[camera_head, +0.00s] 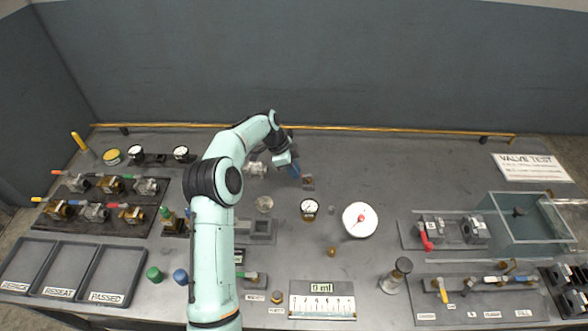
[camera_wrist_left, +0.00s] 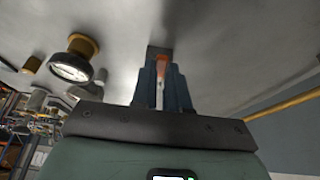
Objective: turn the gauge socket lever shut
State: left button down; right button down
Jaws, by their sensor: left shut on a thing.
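My left gripper (camera_head: 296,172) reaches over the middle of the bench, with its blue fingers pointing down to the right. In the left wrist view the fingers (camera_wrist_left: 164,88) are shut on a narrow orange-red lever (camera_wrist_left: 162,64). A small dark block (camera_wrist_left: 157,50), which looks like the gauge socket, stands just beyond the fingertips. In the head view this small socket block (camera_head: 308,182) is at the fingertips, and the lever is hidden by the fingers. How far the lever is turned cannot be told. My right gripper is not in view.
A clear fitting (camera_head: 263,204) and a grey block (camera_head: 257,231) stand near my arm. The bench right of the socket is mostly clear.

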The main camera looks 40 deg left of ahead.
pick_arm(q)
jog(key=shift+r, duration=0.1)
jog(key=c, duration=1.1)
grip_release()
jog(key=p+v, duration=0.1)
jog(key=v, duration=1.2)
jog(key=shift+r, duration=0.15)
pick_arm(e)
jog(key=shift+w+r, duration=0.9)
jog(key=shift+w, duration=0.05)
pick_arm(q)
jog(key=shift+s, duration=0.1)
